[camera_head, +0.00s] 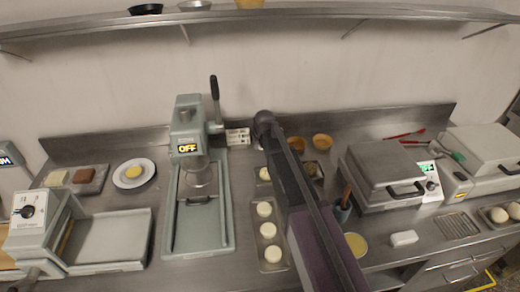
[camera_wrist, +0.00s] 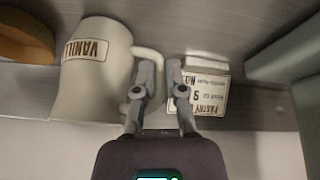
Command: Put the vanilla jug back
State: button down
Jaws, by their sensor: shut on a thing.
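The vanilla jug (camera_wrist: 90,85) is cream-white, and its label appears upside down in the wrist view. Its handle (camera_wrist: 148,52) reaches between the fingertips of my gripper (camera_wrist: 160,72), which is shut on it. The jug's body is beside the left finger. In the head view my arm hides the jug and the gripper. I cannot tell whether the jug's base touches the steel counter.
A pastry box (camera_wrist: 202,90) stands close beside the right finger; it also shows in the head view (camera_head: 238,137). The grey-green press (camera_head: 188,135) is left of it. Orange bowls (camera_head: 322,141) are right of my arm. A tray of dough rounds (camera_head: 272,268) lies in front.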

jog(key=shift+f, duration=0.1)
dwell(0.3)
jog(key=c, duration=0.7)
grip_release()
jog(key=p+v, duration=1.1)
jog(key=v, duration=0.1)
dwell(0.8)
